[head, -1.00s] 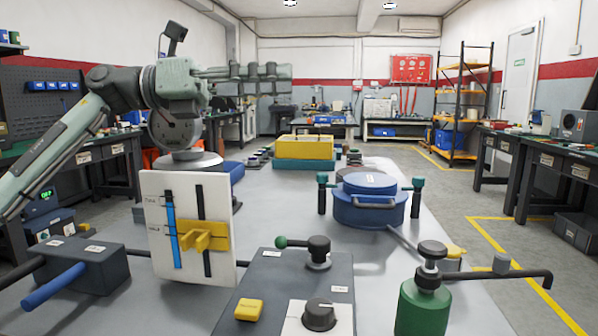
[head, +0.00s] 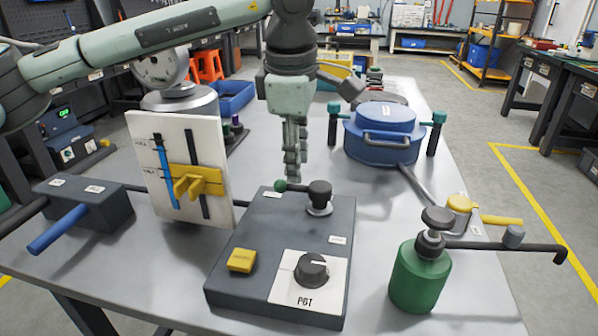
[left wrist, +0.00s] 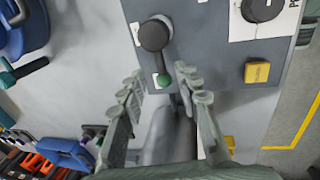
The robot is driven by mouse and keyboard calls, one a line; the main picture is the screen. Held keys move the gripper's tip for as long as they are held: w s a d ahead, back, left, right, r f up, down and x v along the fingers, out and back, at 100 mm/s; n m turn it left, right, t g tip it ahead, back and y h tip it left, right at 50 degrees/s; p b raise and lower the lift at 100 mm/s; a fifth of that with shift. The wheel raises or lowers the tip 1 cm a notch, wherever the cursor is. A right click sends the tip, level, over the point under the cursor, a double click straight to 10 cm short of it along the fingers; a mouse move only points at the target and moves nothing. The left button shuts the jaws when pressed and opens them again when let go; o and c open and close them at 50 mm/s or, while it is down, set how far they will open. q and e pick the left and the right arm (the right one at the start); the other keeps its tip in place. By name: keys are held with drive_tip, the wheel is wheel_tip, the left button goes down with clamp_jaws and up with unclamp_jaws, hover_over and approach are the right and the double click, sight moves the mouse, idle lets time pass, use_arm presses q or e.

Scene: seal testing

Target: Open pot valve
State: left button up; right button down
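A dark grey control box (head: 255,225) lies on the table. On its back edge is a valve with a black round hub (head: 319,195) and a lever ending in a green ball (head: 281,186). The lever points left in the head view. My left gripper (head: 293,172) points down just behind and above the lever. In the left wrist view its two fingers are apart and empty, with the green ball (left wrist: 164,80) showing between the fingertips; I cannot tell whether they touch it. A black knob (head: 312,268) sits on a white label plate, seemingly marked POT. My right gripper is not in view.
A white panel with a yellow slider (head: 195,182) stands left of the box. A blue pot (head: 384,135) stands behind to the right. A green bottle (head: 420,275) with a black pipe stands front right. A yellow button (head: 241,261) is on the box.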

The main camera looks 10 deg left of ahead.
sight(299, 186)
use_arm(q)
drive_tip(key=shift+w+f, duration=0.25)
drive_tip(key=shift+f, duration=0.85)
drive_tip(key=shift+w+f, duration=0.2)
drive_tip(key=shift+f, duration=0.85)
drive_tip(key=shift+c, duration=0.6)
clamp_jaws()
